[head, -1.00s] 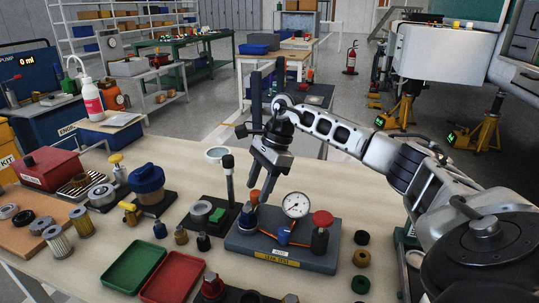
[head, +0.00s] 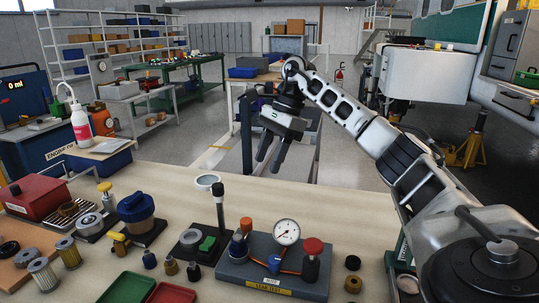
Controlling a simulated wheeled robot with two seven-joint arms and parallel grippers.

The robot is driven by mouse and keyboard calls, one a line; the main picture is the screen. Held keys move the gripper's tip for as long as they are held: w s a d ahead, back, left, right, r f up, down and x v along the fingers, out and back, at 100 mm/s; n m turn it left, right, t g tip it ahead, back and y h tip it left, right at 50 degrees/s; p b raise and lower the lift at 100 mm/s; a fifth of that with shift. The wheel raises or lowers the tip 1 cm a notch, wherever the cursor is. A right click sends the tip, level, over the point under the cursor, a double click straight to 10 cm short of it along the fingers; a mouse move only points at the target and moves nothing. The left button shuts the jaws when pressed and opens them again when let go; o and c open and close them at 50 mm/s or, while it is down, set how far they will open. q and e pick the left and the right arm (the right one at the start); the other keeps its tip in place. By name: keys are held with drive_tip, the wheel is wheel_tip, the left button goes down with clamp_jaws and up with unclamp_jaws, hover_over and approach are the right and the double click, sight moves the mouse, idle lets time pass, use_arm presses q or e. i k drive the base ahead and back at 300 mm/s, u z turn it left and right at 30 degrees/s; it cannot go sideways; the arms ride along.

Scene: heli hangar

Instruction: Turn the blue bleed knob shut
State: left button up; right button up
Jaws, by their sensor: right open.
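The grey leak test block (head: 232,278) sits on the near workbench, with a yellow label on its front. A small blue knob (head: 274,262) sits low at its middle, on the copper line; its turned angle is too small to tell. A round white gauge (head: 286,232), a red knob (head: 313,246) and an orange knob (head: 246,224) stand on the same block. My right gripper (head: 269,163) is open and empty, pointing down in the air above and beyond the block, well clear of the blue knob. My left gripper is out of view.
A tall black post (head: 219,215) stands left of the block. Small fittings (head: 171,265), a green tray (head: 126,289) and a red tray (head: 172,293) lie to the left. Black and brass rings (head: 353,263) lie to the right. The bench behind the block is mostly bare.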

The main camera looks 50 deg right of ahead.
sight(275, 261)
drive_tip(key=k, duration=1)
